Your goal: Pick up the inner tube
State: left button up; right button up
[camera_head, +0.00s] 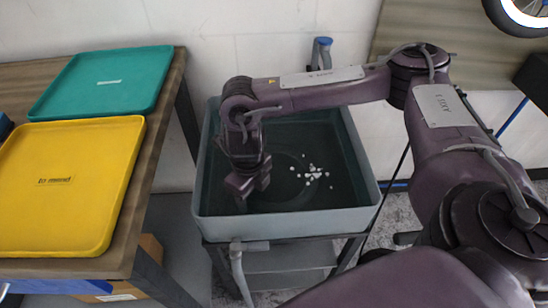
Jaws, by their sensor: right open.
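A dark inner tube (298,193) shows faintly as a ring in the dark water of a grey tub (290,221). Its outline is hard to make out, and my right arm hides its left part. A cluster of small white bubbles (313,173) lies on the water by the tube's right side. My right gripper (249,189) points down inside the tub, over the left part of the ring. It is open, with no object visible between its fingers. I cannot tell whether its fingertips touch the tube or the water. My left gripper is out of view.
The tub stands on a metal stand (290,262). A wooden bench (160,115) at the left bears a green tray (105,80) and a yellow tray (70,185), both empty. A wall is close behind the tub. Part of a wheel (520,12) shows at the top right.

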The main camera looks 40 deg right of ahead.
jog(key=shift+f, duration=0.75)
jog(key=c, duration=1.1)
